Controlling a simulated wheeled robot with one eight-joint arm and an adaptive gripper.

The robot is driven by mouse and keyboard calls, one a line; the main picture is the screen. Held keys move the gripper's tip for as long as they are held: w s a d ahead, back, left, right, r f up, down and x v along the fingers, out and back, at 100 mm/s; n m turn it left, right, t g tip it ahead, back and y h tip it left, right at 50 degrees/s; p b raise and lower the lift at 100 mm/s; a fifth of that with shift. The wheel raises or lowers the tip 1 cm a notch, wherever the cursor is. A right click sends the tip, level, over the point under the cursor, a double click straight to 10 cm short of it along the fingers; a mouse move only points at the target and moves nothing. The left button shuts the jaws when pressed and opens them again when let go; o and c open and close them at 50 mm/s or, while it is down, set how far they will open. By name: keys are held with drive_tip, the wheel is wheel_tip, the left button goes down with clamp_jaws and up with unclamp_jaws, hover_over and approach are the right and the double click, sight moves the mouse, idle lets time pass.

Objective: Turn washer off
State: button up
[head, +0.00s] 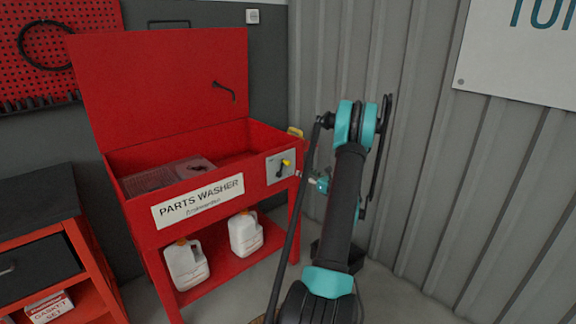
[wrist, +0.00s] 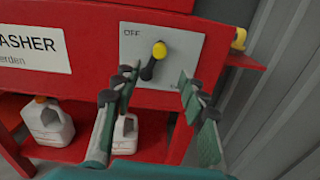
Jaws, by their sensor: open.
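The red parts washer (head: 155,85) stands with its lid up. Its grey-white switch plate (wrist: 200,55) is on the front right; it also shows in the head view (head: 272,173). A black switch lever with a yellow tip (wrist: 157,58) sits on the plate, its tip up and slightly right. It also shows in the head view (head: 283,167). "OFF" is printed at the plate's upper left; any other label is not readable. My gripper (wrist: 157,78) is open and empty, with its fingers either side of the lever's lower part. Contact cannot be told.
Two white jugs (head: 187,264) (head: 246,233) stand on the washer's lower shelf. A yellow roll (wrist: 239,39) is on the washer's right side. A corrugated grey wall (head: 420,170) is close on the right. A red and black cabinet (head: 45,250) stands left.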

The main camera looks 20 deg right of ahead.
sight(290, 164)
drive_tip(key=x, duration=1.2)
drive_tip(key=shift+w, duration=0.15)
drive_tip(key=shift+c, duration=0.2)
clamp_jaws()
drive_tip(key=shift+a, duration=0.1)
